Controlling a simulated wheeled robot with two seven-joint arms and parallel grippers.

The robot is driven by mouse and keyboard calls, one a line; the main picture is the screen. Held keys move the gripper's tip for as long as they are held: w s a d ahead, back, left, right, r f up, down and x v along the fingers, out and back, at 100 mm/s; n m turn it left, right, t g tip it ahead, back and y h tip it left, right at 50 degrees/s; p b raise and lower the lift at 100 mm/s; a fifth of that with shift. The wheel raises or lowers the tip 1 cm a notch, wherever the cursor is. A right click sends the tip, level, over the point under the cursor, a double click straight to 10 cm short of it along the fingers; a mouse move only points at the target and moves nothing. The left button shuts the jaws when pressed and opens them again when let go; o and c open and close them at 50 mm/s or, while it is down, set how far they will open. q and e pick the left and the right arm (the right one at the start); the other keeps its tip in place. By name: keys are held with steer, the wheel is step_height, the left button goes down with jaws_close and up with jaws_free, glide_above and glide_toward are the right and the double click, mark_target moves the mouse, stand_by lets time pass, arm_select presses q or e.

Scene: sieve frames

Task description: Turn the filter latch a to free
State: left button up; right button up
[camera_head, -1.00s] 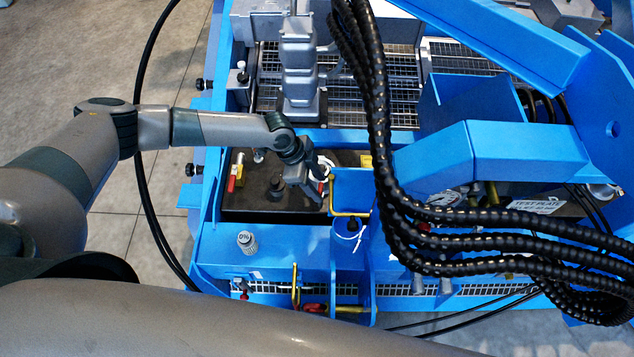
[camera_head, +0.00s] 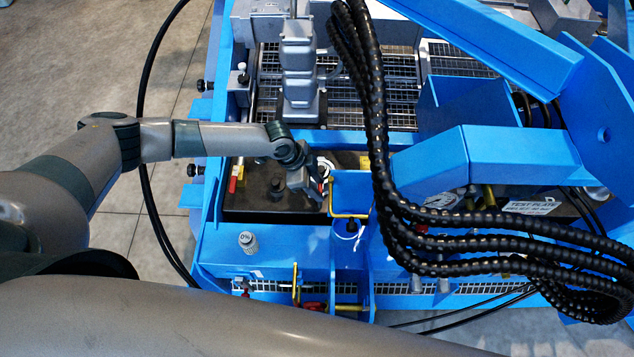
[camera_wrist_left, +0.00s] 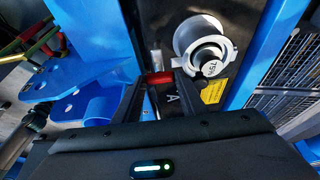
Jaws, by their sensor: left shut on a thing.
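My left gripper (camera_head: 320,196) reaches down at the blue bracket in the middle of the head view. In the left wrist view my left gripper (camera_wrist_left: 161,96) is shut on a small red-topped piece, the latch (camera_wrist_left: 159,78), between its fingers. A letter A shows on a dark surface just by the fingers. Beside it is the round grey filter cap (camera_wrist_left: 208,58) with a light ring and dark lettering. In the head view the gripper hides most of the latch, and its exact angle cannot be told. My right gripper is not in view.
A red-handled valve (camera_head: 233,182) stands left of the gripper on the dark plate. A yellow rail (camera_head: 349,214) and blue bracket (camera_head: 352,184) are close on its right. Thick black hoses (camera_head: 384,180) hang further right. A yellow label (camera_wrist_left: 214,91) lies beside the cap.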

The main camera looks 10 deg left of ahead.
arm_select(q)
steer(key=o, duration=0.8)
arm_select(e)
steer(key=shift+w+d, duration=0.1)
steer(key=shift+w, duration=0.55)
arm_select(q)
steer(key=shift+a+r, duration=0.1)
steer(key=shift+r, duration=0.05)
steer(key=shift+a+r, duration=0.25)
steer(key=shift+r, duration=0.25)
steer(key=b+v, duration=0.2)
steer(key=v, duration=1.4)
steer(key=shift+b, duration=0.4)
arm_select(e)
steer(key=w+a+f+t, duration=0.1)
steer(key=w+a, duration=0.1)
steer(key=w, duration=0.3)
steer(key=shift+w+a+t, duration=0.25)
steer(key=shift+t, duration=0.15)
